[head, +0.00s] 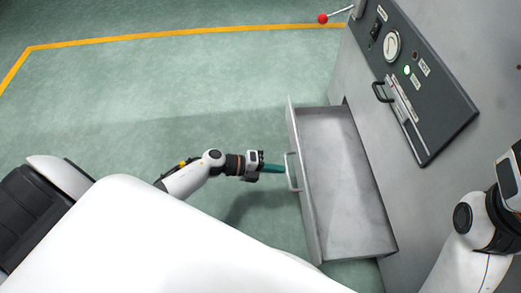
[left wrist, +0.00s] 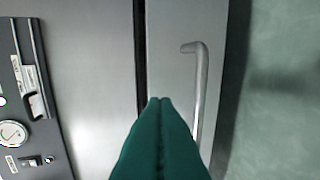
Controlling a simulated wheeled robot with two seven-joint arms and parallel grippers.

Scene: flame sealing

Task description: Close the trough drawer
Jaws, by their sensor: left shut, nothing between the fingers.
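The trough drawer (head: 345,180) is a grey metal tray pulled out from the machine, and it looks empty. Its front panel (head: 303,180) carries a bar handle (head: 292,171), which also shows in the left wrist view (left wrist: 200,90). My left gripper (head: 283,169) has teal fingers that are shut and empty. Its tips (left wrist: 161,100) point at the drawer front, close to the handle; I cannot tell whether they touch. In the head view my right arm shows at the right edge, but its fingers are out of view.
The grey machine (head: 350,75) stands to the right, with a dark control panel (head: 415,85) holding a gauge (head: 392,46) and a lit green light. A red-knobbed lever (head: 323,18) sticks out at the top. The green floor left of the drawer is clear.

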